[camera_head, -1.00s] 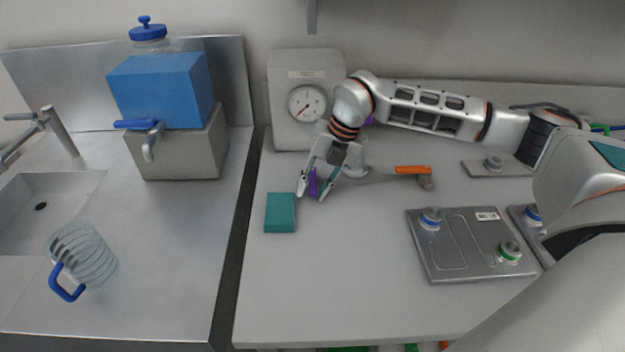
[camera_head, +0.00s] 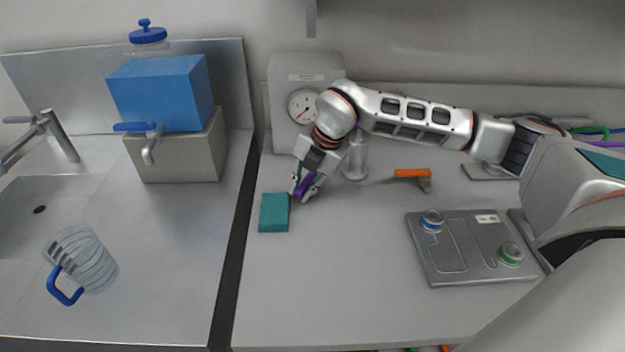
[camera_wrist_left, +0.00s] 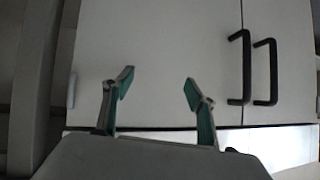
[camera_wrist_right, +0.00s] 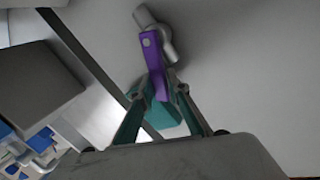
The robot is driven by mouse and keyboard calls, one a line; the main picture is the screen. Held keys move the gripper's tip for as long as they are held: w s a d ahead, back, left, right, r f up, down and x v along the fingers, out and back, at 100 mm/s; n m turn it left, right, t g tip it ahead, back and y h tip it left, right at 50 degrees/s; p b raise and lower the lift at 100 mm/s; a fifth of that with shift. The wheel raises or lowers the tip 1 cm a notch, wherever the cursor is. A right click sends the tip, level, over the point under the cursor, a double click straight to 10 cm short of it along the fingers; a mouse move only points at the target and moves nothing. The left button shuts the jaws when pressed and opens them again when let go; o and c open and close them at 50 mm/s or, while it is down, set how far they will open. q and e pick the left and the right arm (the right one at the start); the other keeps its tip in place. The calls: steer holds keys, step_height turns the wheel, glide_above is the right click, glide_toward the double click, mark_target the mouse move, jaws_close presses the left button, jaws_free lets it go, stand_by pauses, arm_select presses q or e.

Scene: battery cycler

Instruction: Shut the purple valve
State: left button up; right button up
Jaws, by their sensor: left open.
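The purple valve handle (camera_head: 306,187) is in front of the gauge box in the head view, slanting down to the left. In the right wrist view the purple handle (camera_wrist_right: 152,60) runs from a grey metal valve body (camera_wrist_right: 157,32) down between my fingers. My right gripper (camera_head: 304,182) has its fingers closed in on both sides of the handle; it also shows in the right wrist view (camera_wrist_right: 162,84). My left gripper (camera_wrist_left: 158,85) is open and empty in front of white cabinet doors, outside the head view.
A teal block (camera_head: 273,213) lies close to the right gripper. The gauge box (camera_head: 295,75) and a clear stand (camera_head: 356,158) are behind. The front counter is clear.

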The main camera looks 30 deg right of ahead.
steer(key=shift+w+a+m, duration=0.15)
steer(key=shift+a+m, duration=0.1)
steer(key=shift+m, duration=0.35)
steer(key=shift+w+f, duration=0.1)
steer(key=shift+w+a+m+h, duration=0.15)
steer(key=shift+m+h, duration=0.15)
steer(key=shift+m, duration=0.2)
steer(key=w+m, duration=0.1)
steer(key=m+h, duration=0.1)
steer(key=m, duration=0.1)
steer(key=w+m, duration=0.1)
steer(key=shift+w+a+m+t+h+b, duration=0.3)
steer(key=shift+a+m+t+b, duration=0.05)
steer(key=shift+m+t, duration=0.05)
steer(key=shift+w+m, duration=0.1)
steer(key=shift+m, duration=0.2)
